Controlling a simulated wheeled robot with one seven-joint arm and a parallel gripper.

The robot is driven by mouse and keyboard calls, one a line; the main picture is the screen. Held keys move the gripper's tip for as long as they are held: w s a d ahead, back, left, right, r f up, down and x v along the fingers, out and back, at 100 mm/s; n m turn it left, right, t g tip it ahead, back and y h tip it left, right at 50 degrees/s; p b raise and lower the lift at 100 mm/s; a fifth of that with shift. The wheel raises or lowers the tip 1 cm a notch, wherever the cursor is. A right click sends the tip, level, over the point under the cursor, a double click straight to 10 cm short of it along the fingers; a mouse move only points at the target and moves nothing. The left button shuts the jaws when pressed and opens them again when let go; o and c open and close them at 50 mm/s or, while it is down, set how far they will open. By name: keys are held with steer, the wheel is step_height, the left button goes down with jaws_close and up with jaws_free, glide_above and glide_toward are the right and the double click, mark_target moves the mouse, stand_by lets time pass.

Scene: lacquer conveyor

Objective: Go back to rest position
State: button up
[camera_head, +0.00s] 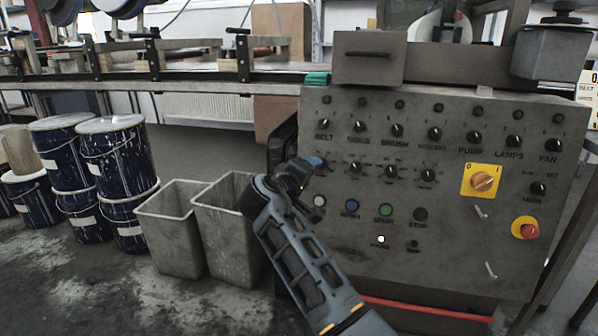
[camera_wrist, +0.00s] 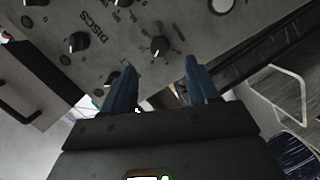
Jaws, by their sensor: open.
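My gripper (camera_wrist: 162,85) is open in the wrist view, with its two blue fingers apart and nothing between them. The control panel (camera_head: 350,220) fills the right of the head view. It carries labelled knobs, coloured buttons and a red and yellow rotary switch (camera_head: 482,181). In the head view my arm rises from the bottom centre, and its end is in front of the panel's left edge. The wrist view shows the panel's knobs, with a "DISCS" label (camera_wrist: 92,31), beyond the fingers.
Two grey bins (camera_head: 172,232) stand on the floor left of my arm. Several dark blue paint drums (camera_head: 115,165) are stacked further left. A conveyor (camera_head: 160,80) runs along the back. A red emergency button (camera_head: 529,231) is at the panel's right. The floor at lower left is clear.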

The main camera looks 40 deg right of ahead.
steer(key=shift+f, duration=0.1)
steer(key=s+a+f+n+t+y, duration=0.1)
steer(key=s+a+f+y, duration=0.1)
steer(key=s+a+f, duration=0.4)
steer(key=s+a+f+n+t+y, duration=0.1)
steer(key=s+a+f+t+y, duration=0.2)
steer(key=f, duration=0.5)
steer(key=s+a+f+n+y, duration=0.1)
steer(key=s+a+f+y, duration=0.15)
steer(key=s+f, duration=0.4)
steer(key=s+a+f+t+y, duration=0.15)
steer(key=s+a, duration=0.35)
steer(key=s, duration=0.6)
steer(key=s+a+y, duration=0.3)
steer(key=s+a, duration=0.1)
steer(key=s, duration=0.8)
steer(key=s+a+r+m+t+y, duration=0.15)
steer(key=s+r+m, duration=0.25)
steer(key=s+r, duration=1.15)
step_height(320, 180, up, 27)
steer(key=p, duration=2.8)
steer(key=shift+t, duration=0.3)
